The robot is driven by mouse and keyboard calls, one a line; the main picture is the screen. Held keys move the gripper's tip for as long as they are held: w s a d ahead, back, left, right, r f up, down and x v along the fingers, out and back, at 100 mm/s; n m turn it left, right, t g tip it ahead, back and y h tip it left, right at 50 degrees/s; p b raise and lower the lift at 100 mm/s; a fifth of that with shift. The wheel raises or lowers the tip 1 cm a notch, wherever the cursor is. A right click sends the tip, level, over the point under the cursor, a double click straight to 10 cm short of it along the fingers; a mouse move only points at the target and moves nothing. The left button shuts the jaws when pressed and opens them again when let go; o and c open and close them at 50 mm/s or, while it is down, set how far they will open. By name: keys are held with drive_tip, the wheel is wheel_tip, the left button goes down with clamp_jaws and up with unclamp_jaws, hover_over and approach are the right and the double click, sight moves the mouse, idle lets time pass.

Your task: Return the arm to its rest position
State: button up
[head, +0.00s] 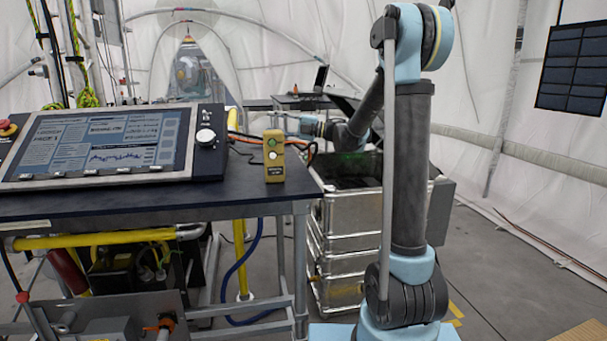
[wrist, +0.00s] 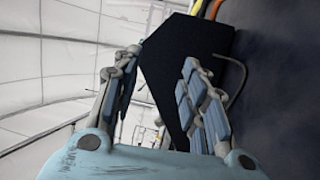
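My arm rises at the right of the head view and bends back down beyond the table, toward the left. My gripper (head: 287,119) shows small there, above the table's far right part, pointing left. In the wrist view my gripper (wrist: 160,62) has its two fingers spread apart. Nothing is held between them. A dark flat surface fills the background between and beyond the fingers.
A dark table (head: 228,188) carries a control panel (head: 95,145) and a yellow handheld device (head: 273,157) near its right edge. Orange and black cables (head: 255,137) lie behind the device. Stacked metal crates (head: 345,235) stand right of the table.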

drive_tip(key=w+d+r+m+t+h, duration=0.1)
drive_tip(key=w+d+r+m+t, duration=0.3)
drive_tip(key=d+r+m+t, duration=0.5)
drive_tip(key=d+f+m+t+h, duration=0.2)
drive_tip(key=d+m+t+h, duration=0.7)
drive_tip(key=d+m+h, duration=0.15)
drive_tip(key=s+d+f+m+g+h, duration=0.1)
drive_tip(key=s+d+f+m+h, duration=0.2)
drive_tip(key=d+f+m+h, duration=0.55)
drive_tip(key=s+d+f+m+g+h, duration=0.1)
drive_tip(key=s+d+f+m+g, duration=0.1)
drive_tip(key=s+d+f+g, duration=0.45)
drive_tip(key=s+d+f+m+g+h, duration=0.1)
drive_tip(key=s+d+f+m, duration=0.15)
drive_tip(key=s+f, duration=0.65)
drive_tip(key=s+a+f+m+g+y, duration=0.1)
drive_tip(key=s+a+f+g, duration=0.1)
drive_tip(key=s+f+g, duration=0.2)
drive_tip(key=s+a+f+m+g+y, duration=0.1)
drive_tip(key=s+f+g, duration=0.3)
drive_tip(key=s+f, duration=0.6)
drive_tip(key=s+a, duration=0.1)
drive_tip(key=s, duration=0.7)
drive_tip(key=shift+s, duration=0.2)
